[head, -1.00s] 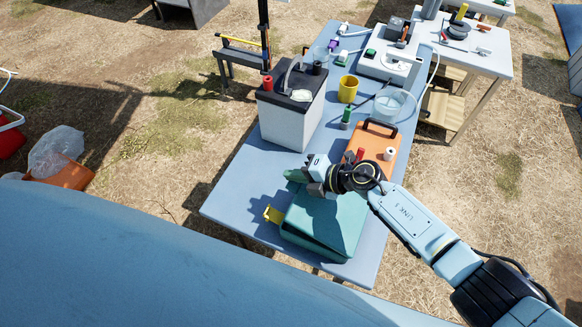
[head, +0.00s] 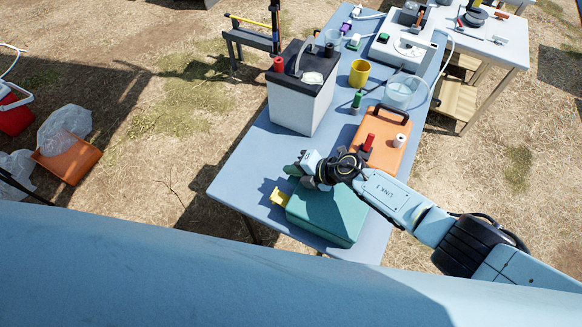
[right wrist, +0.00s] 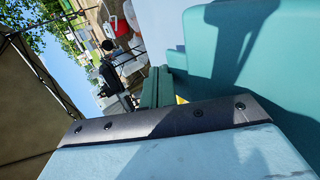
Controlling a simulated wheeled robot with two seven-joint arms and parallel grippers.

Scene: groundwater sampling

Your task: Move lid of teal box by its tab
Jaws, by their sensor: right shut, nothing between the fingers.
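The teal box (head: 335,217) sits on the near end of the blue table in the head view. Its top appears closed over it. A yellow tab (head: 279,197) sticks out at its left side. My right gripper (head: 293,170) is shut and empty, above the box's far left corner and apart from the yellow tab. In the right wrist view the shut fingers (right wrist: 156,88) point away, with the teal box (right wrist: 245,60) large at the right. A sliver of yellow (right wrist: 181,100) shows beside the fingers. My left gripper is out of view.
An orange case (head: 376,153) with a red-handled item and a white roll lies just beyond the box. A grey-white battery-like box (head: 295,105) stands at the table's left edge. A yellow cup (head: 359,72) and a green bottle (head: 356,102) stand farther back.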

